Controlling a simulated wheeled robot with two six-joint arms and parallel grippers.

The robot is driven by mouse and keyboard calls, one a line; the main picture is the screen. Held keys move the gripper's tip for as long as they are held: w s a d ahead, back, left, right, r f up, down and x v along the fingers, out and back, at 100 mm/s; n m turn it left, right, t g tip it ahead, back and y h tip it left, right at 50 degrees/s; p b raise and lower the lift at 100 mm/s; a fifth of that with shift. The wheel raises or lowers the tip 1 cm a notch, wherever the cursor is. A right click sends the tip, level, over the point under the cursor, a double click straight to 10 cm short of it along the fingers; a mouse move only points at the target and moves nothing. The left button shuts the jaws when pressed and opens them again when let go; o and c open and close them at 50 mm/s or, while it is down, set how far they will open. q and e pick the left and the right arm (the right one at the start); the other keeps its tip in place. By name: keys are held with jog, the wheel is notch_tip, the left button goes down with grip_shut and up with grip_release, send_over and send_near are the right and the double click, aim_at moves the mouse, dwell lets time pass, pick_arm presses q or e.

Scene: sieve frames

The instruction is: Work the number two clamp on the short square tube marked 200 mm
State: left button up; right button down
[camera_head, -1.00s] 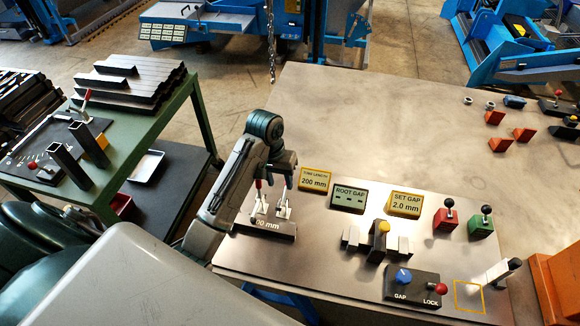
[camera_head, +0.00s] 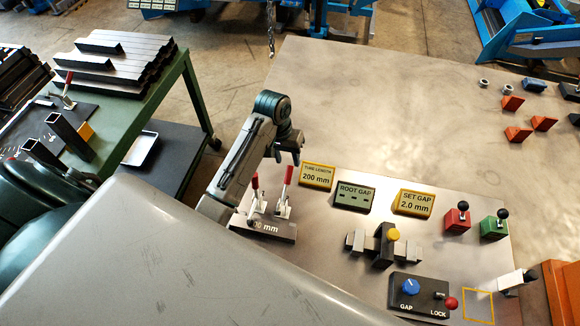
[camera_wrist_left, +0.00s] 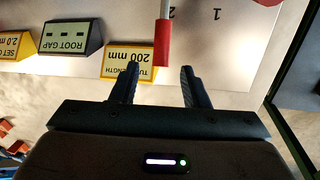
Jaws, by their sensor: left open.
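The short square tube (camera_head: 262,226) is dark, with its "200 mm" marking partly hidden by my left arm. Two clamps with upright red handles stand behind it. The right one (camera_head: 287,178) appears to be the number two clamp; the left one (camera_head: 254,188) appears to be number one. My left gripper (camera_wrist_left: 160,75) is open, just behind the right clamp in the head view. In the left wrist view one red handle (camera_wrist_left: 162,45) lies in line with the gap between the fingers, near a printed "2". I see no contact. My right gripper is not in view.
Signs for tube length (camera_head: 317,177), root gap (camera_head: 354,196) and set gap (camera_head: 413,203) stand to the right. A slide with a yellow knob (camera_head: 393,234) and a gap/lock box (camera_head: 418,293) are in front.

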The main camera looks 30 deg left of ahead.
aim_at(289, 165)
pick_arm(q)
jog(key=f, duration=0.3)
jog(key=f+p, duration=0.1)
jog(key=f, duration=0.1)
jog(key=shift+w+d+f, duration=0.1)
jog(key=shift+w+d, duration=0.2)
jog(key=shift+f, duration=0.25)
jog(key=shift+d, duration=0.1)
jog(key=shift+c, duration=0.8)
jog(key=c, duration=0.7)
grip_shut()
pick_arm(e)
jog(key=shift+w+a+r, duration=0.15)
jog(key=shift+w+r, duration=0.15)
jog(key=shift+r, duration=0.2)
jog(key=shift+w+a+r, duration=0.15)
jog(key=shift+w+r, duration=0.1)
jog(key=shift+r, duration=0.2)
